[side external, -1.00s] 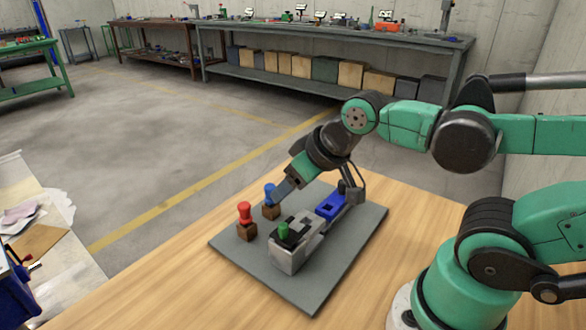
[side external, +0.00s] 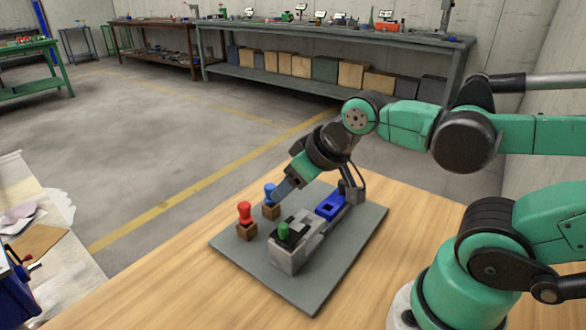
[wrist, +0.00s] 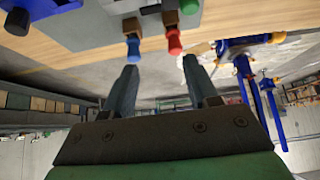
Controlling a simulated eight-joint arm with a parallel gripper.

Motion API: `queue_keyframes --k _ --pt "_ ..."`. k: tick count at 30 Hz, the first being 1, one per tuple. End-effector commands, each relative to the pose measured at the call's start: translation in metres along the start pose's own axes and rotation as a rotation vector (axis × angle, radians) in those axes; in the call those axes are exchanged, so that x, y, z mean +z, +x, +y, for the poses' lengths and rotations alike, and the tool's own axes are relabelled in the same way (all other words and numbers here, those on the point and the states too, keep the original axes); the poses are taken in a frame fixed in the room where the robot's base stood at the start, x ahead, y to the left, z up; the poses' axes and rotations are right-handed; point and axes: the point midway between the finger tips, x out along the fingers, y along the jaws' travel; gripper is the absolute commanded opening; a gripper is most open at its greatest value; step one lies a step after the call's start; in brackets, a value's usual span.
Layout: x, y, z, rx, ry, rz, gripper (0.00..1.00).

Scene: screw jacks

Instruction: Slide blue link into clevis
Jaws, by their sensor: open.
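The blue link (side external: 331,206) lies flat at the far end of the grey fixture on the base plate. The grey block that looks like the clevis (side external: 288,259) stands at the near end, with a green peg (side external: 283,231) on top. In the wrist view the blue link (wrist: 45,9) is cut by the upper left edge. My gripper (side external: 285,190) hangs tilted beside the blue-headed peg (side external: 270,192). In the wrist view my gripper (wrist: 159,63) has its fingers spread and empty; the blue peg (wrist: 133,47) is just beyond the left fingertip. Whether they touch is unclear.
A red peg (side external: 245,212) stands in a brown block left of the blue one. A black knob (wrist: 17,21) shows beside the link. The grey base plate (side external: 318,290) rests on a wooden table (side external: 180,275) with free room around it.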

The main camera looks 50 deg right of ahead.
Motion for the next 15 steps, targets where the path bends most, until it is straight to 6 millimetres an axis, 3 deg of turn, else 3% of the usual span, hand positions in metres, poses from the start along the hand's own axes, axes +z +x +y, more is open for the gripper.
queue_keyframes --k 2,3,8,11,15 --pt "0.000 0.000 0.000 0.000 0.000 0.000 0.53" --pt "0.000 0.000 0.000 0.000 0.000 0.000 0.59" --pt "-0.003 0.001 0.013 0.029 0.059 -0.049 0.59" --pt "-0.006 0.005 0.038 0.078 0.170 -0.142 0.59" --pt "-0.004 0.011 0.085 0.156 0.385 -0.311 0.59"
